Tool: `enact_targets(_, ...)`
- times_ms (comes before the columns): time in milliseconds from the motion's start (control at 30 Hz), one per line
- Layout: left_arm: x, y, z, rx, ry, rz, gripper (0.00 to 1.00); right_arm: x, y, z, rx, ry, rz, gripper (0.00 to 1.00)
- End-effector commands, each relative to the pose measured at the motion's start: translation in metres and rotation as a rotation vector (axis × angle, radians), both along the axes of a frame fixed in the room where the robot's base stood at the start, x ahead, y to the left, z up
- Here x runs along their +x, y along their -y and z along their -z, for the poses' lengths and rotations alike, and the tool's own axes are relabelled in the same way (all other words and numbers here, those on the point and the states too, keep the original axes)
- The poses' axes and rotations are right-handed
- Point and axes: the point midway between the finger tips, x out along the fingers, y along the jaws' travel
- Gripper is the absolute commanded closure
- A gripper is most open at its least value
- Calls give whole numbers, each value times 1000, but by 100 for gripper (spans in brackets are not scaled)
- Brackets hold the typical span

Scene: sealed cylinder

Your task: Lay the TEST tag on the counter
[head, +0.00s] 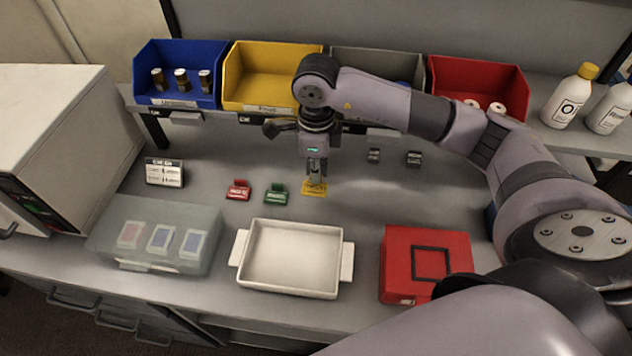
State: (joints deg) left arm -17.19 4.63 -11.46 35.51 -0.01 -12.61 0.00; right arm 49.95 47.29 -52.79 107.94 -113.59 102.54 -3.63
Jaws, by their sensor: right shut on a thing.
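My right gripper (316,176) points down over the middle of the counter (365,205) and is shut on a yellow tag (314,188). The tag is at or just above the counter surface; I cannot tell if it touches. Its dark lettering is too small to read, so I cannot confirm that it says TEST. A green tag (276,194) and a red tag (238,190) sit on the counter to its left. My left gripper is not in view.
A white tray (291,258) stands in front, between a translucent box (155,235) and a red box (425,264). A small sign (164,172) stands left. Blue (179,72), yellow (272,75), grey and red bins line the back shelf. Counter right of the yellow tag is clear.

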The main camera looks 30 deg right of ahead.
Motion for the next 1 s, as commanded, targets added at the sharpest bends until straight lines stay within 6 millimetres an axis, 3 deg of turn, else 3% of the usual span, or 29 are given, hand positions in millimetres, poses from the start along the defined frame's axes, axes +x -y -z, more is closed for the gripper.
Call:
enact_targets(433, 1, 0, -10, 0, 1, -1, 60, -1, -1, 51, 1, -3, -1, 100)
enact_targets(867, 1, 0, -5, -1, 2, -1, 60, 0, 0, 60, 1, 1, -2, 100)
enact_targets(900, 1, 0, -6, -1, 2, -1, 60, 0, 0, 58, 1, 1, -2, 91)
enact_targets(1000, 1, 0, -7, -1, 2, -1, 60, 0, 0, 58, 1, 1, -1, 85)
